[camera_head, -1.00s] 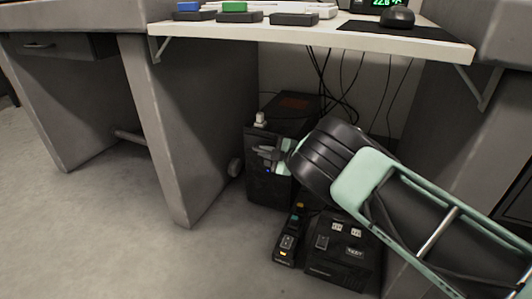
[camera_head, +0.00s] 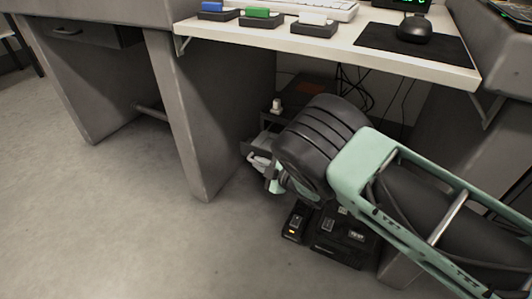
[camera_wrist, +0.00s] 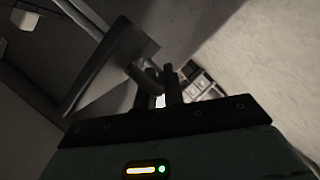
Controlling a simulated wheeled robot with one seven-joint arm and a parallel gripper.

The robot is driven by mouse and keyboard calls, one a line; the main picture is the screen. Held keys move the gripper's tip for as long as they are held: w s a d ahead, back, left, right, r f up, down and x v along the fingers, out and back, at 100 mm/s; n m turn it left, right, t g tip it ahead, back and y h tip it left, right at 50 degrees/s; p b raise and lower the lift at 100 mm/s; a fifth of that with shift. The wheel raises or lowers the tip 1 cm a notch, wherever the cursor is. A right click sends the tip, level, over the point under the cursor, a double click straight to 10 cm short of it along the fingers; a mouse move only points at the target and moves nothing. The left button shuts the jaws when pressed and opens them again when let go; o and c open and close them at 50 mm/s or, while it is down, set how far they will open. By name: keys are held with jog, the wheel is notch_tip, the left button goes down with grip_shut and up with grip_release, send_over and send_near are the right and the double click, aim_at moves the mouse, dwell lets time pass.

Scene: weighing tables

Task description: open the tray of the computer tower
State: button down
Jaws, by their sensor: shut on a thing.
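The computer tower (camera_head: 312,86) stands on the floor under the white desktop, its dark top showing and much of its front hidden by my arm. Its tray (camera_head: 264,138) sticks out at the front left. My gripper (camera_head: 259,161) is at the tray's outer end, partly hidden by my wrist. In the wrist view, the tray (camera_wrist: 108,62) is a dark, tilted panel with a paler edge. There my gripper (camera_wrist: 164,88) is shut on the tray's front part, at the panel's right corner; the exact contact is dark.
Black boxes with switches and sockets (camera_head: 340,240) stand on the floor below my arm. A grey desk leg (camera_head: 195,120) is left of the tower. Cables hang behind it. Floor at front left is clear.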

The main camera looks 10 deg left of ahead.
jog(key=c, duration=1.8)
grip_release()
jog(key=shift+d, duration=0.1)
jog(key=p+v, duration=0.7)
jog(key=v, duration=1)
jog(key=shift+s+d, duration=0.1)
